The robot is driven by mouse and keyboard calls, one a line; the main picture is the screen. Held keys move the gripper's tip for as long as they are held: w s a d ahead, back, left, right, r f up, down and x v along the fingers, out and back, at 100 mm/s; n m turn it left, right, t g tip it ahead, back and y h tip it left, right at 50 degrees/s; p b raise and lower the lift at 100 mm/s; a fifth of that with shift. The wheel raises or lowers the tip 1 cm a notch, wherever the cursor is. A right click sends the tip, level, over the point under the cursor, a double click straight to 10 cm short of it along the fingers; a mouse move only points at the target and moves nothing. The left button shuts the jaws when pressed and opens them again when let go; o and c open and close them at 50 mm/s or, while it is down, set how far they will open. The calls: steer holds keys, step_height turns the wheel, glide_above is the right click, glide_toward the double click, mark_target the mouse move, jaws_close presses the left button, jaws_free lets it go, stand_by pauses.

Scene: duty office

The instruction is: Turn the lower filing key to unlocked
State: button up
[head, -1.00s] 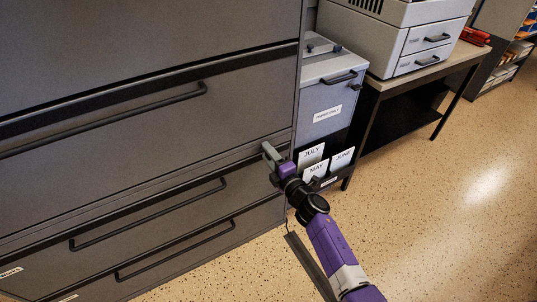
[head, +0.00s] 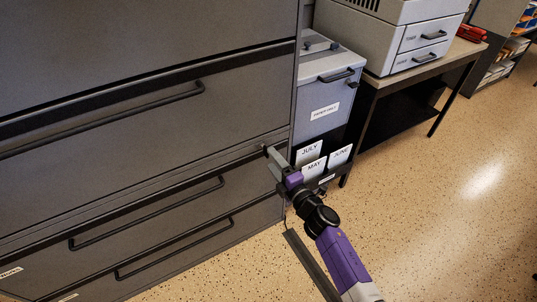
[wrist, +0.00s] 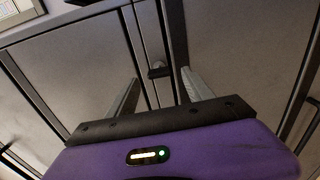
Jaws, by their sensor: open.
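The grey filing cabinet (head: 120,110) fills the left of the head view, with several drawers. In the wrist view a small dark key or knob (wrist: 158,70) sticks out from the strip between two drawer fronts. My gripper (wrist: 159,76) is open, with one finger on each side of the key and slightly short of it; neither finger visibly touches it. In the head view my gripper (head: 274,158) is at the cabinet's right edge, by the strip above the lower drawers. The key's turn position is too small to read.
Long bar handles (head: 150,213) stick out from the drawers. A grey bin (head: 325,95) and card holders marked July, May and June (head: 314,169) stand close right of my gripper. A printer (head: 400,40) sits on a table beyond. The floor at right is clear.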

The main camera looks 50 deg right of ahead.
steer(key=shift+v, duration=1.4)
